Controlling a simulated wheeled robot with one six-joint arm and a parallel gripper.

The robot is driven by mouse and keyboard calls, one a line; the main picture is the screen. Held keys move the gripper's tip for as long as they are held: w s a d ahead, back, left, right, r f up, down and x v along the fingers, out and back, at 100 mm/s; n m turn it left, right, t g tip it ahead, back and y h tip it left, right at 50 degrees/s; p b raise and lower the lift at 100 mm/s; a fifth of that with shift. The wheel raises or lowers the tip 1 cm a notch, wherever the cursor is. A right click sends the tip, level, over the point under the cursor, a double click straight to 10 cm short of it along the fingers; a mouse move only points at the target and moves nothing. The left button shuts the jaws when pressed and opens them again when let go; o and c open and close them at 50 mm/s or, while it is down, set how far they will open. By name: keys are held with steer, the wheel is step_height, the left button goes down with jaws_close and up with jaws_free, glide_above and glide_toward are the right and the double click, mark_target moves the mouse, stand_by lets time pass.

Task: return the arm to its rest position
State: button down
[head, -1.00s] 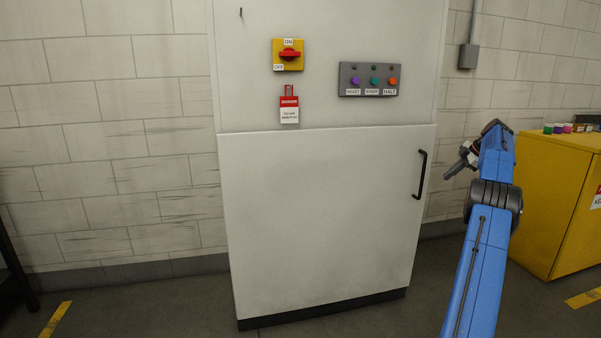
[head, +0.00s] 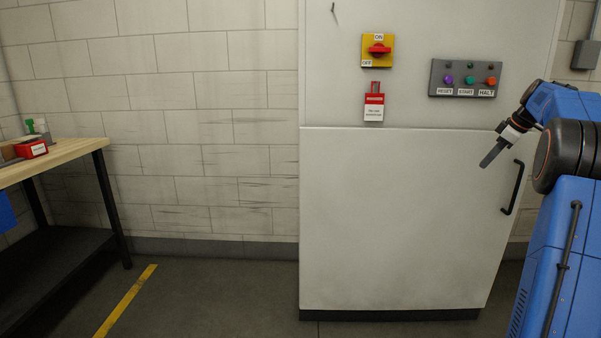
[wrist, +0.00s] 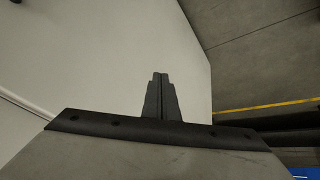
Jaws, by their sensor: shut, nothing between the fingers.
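My gripper (head: 488,160) is at the right of the head view, at the end of my bent blue arm, and points down and to the left. It appears in front of the white cabinet (head: 390,220), left of the black door handle (head: 513,188). In the wrist view my gripper (wrist: 160,76) has its two dark fingers together with nothing between them. The cabinet's pale face fills the left of the wrist view, and I cannot tell how far the fingertips are from it.
The cabinet carries a red rotary switch (head: 378,49), a red lockout tag (head: 374,102) and a button panel (head: 464,78). A wooden-topped workbench (head: 60,158) with a red box (head: 31,148) stands at the left. The floor between bench and cabinet is clear, with a yellow line (head: 125,300).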

steer(key=s+a+m, duration=0.1)
steer(key=s+a, duration=0.5)
steer(key=a, duration=0.4)
steer(key=s+a+m+h, duration=0.1)
steer(key=s+a+m, duration=0.1)
steer(key=s+a, duration=0.7)
steer(key=s+a+m, duration=0.1)
steer(key=s+a, duration=0.3)
steer(key=a, duration=0.8)
steer(key=s+a+f+m, duration=0.1)
steer(key=s+a+f, duration=0.3)
steer(key=s, duration=0.5)
steer(key=s+a+f+m, duration=0.1)
steer(key=s+a+f, duration=0.3)
steer(key=s+f, duration=0.4)
steer(key=s+a+f+m+h, duration=0.1)
steer(key=s+a+f, duration=0.4)
steer(key=s, duration=0.6)
steer(key=shift+f+m, duration=0.6)
steer(key=shift+f, duration=0.1)
